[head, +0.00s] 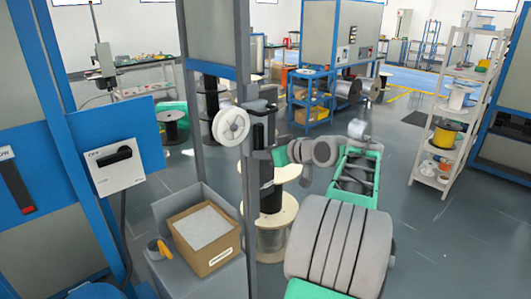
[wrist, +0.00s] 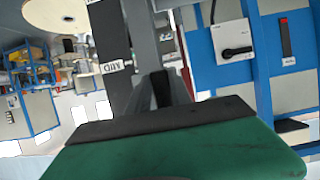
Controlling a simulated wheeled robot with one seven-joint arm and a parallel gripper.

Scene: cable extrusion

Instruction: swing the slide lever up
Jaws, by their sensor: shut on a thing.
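My gripper (head: 266,154) reaches the post from the right and is shut on the lever. In the wrist view, my gripper (wrist: 160,92) shows dark fingers beyond the wide green palm, close to the grey post. The fingers and palm hide most of the lever and the exact contact there.
A white spool (head: 231,126) hangs on the grey post (head: 247,210). A large wooden-flanged reel (head: 272,238) stands below my gripper. A cardboard box (head: 203,240) is at lower left, beside a blue cabinet with a black switch (head: 110,156). Open floor lies to the right.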

